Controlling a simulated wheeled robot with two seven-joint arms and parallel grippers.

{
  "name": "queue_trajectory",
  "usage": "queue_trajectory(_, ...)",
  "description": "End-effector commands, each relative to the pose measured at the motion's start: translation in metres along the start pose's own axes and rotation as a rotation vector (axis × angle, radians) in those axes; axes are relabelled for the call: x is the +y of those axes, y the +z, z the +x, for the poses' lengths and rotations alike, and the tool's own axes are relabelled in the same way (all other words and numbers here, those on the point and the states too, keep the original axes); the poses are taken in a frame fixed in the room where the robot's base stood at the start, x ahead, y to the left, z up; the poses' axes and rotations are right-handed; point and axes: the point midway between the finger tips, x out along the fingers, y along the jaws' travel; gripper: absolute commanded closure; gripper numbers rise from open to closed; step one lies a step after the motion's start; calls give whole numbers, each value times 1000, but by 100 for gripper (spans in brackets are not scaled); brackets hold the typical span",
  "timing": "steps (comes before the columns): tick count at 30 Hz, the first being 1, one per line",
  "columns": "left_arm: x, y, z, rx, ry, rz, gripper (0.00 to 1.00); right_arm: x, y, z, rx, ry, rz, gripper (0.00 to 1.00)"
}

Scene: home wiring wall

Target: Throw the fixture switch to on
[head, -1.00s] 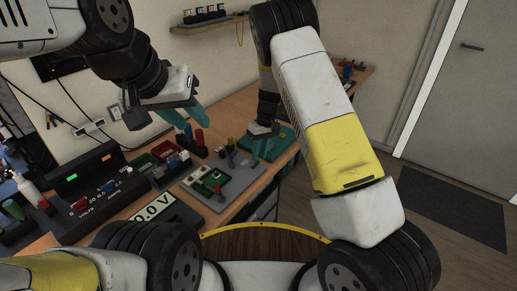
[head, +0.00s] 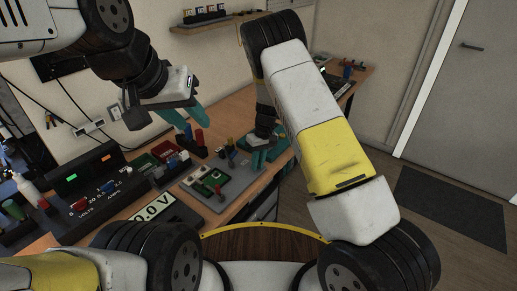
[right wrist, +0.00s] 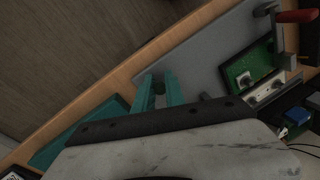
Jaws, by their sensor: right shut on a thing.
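The grey fixture plate (head: 231,187) lies on the bench, carrying a green board (head: 207,183) and a small red handle (head: 218,190). In the right wrist view the grey plate (right wrist: 190,57), green board (right wrist: 243,72) and red handle (right wrist: 298,16) show at the upper right. My right gripper (head: 255,156) is low at the plate's right end; its teal fingers (right wrist: 158,92) show in the right wrist view, over the plate edge. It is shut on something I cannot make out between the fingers. My left gripper (head: 190,118) is open and empty above the bench.
Red and blue parts (head: 199,137) stand behind the plate. A wall shelf (head: 215,20) is above.

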Motion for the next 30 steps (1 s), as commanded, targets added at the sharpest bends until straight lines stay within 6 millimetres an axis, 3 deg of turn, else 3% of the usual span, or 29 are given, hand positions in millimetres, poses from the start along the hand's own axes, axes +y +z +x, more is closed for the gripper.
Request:
queue_trajectory(8, 0, 0, 0, 0, 0, 0, 64, -1, -4, -2, -64, 26, 9, 100)
queue_trajectory(30, 0, 0, 0, 0, 0, 0, 64, -7, -22, -5, -502, 190, 94, 100)
